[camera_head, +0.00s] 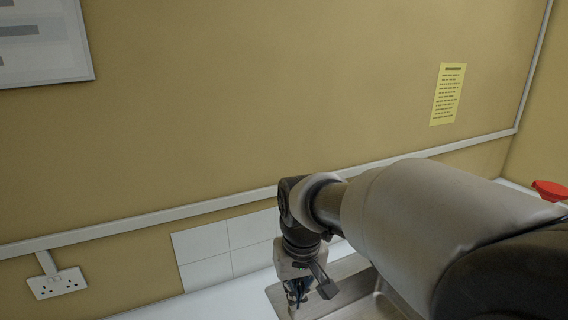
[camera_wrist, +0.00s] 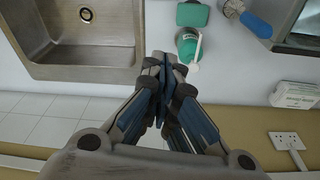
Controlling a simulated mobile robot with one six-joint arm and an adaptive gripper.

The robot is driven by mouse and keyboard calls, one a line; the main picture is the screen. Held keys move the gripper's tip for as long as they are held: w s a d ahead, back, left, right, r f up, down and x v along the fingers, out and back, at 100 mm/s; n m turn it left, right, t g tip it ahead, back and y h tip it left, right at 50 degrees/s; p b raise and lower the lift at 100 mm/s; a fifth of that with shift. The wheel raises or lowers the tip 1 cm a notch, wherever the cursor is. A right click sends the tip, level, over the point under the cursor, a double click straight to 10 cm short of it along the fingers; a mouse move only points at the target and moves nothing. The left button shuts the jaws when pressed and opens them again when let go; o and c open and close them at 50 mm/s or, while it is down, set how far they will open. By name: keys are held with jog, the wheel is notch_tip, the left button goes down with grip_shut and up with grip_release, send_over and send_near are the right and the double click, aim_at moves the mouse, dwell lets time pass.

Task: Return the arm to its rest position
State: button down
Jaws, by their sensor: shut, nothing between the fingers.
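My arm reaches in from the right in the head view, with my gripper (camera_head: 297,288) pointing down at its end, over the edge of the sink (camera_head: 338,268). In the wrist view my gripper (camera_wrist: 166,62) is shut, its fingertips together with nothing between them. The fingertips appear between the steel sink (camera_wrist: 84,72) on the left and a green cup (camera_wrist: 187,46) on the right. I cannot tell how high above the counter they are.
The wrist view shows a green block (camera_wrist: 192,14), a blue-handled brush (camera_wrist: 250,20), a white box (camera_wrist: 296,94) and a wall socket (camera_wrist: 287,140). In the head view, a red object (camera_head: 550,190) lies far right. White counter (camera_head: 235,300) is bare left of my gripper.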

jog(key=s+d+f+m+t+b, duration=0.1)
jog(key=s+d+b, duration=0.3)
jog(key=s, duration=0.6)
jog(key=s+d+f+m+t+b, duration=0.1)
jog(key=s+d+f+m+b, duration=0.1)
jog(key=s+d, duration=0.6)
notch_tip(320, 180, down, 2)
jog(key=s+b, duration=0.1)
jog(key=s, duration=0.2)
jog(key=shift+t+h+b, duration=0.3)
jog(key=shift+b, duration=0.1)
jog(key=shift+w+f, duration=0.1)
